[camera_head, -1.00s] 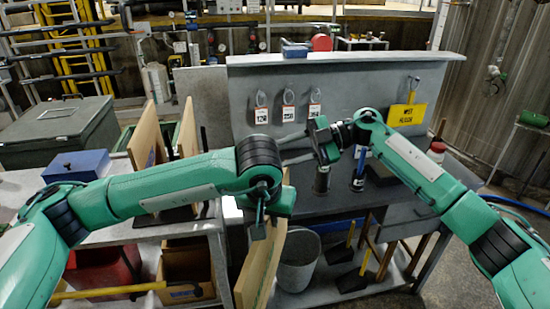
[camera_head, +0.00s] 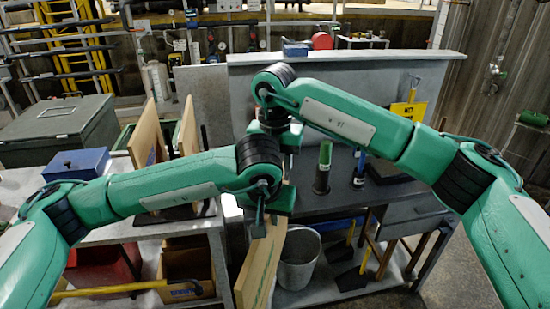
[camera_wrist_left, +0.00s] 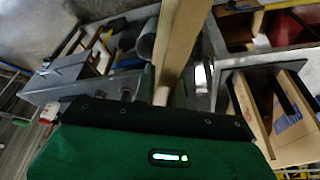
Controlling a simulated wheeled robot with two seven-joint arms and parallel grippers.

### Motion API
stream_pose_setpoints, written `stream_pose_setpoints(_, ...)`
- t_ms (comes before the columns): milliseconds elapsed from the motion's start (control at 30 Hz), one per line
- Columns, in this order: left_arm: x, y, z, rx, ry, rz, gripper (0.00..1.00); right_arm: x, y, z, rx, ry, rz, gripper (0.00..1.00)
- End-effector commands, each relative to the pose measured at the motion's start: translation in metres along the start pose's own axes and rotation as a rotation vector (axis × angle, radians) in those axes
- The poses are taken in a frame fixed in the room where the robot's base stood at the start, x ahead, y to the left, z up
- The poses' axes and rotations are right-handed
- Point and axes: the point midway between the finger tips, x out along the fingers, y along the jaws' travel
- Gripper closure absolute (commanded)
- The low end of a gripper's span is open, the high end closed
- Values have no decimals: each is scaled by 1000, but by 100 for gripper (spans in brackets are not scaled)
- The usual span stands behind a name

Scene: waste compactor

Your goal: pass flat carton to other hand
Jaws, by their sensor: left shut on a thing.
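My left gripper (camera_head: 258,224) is shut on the flat carton (camera_head: 262,268), a thin tan board hanging on edge below and beside it. The flat carton also shows in the left wrist view (camera_wrist_left: 178,45), running up from the gripper, with its near end hidden. My right arm reaches in from the right. The right gripper (camera_head: 277,135) points down just above and behind my left wrist, close to the carton's upper end. Its fingertips are hidden, so I cannot tell whether they touch the carton.
A grey workbench (camera_head: 325,205) stands behind the carton, with a metal bucket (camera_head: 298,258) on its lower shelf. Dark and green cylinders (camera_head: 322,168) stand on the top. At left are a blue box (camera_head: 75,164) and upright boards (camera_head: 147,135).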

Motion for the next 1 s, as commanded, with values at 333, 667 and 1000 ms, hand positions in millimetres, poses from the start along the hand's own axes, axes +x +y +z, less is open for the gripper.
stream_pose_setpoints(333,0,0,0,0,0,0,100,66,0,-1,-1,3,1,62)
stream_pose_setpoints(667,0,0,0,0,1,0,100,91,0,0,-1,2,3,62)
stream_pose_setpoints(1000,0,0,0,0,1,0,100,91,0,0,-1,2,3,80)
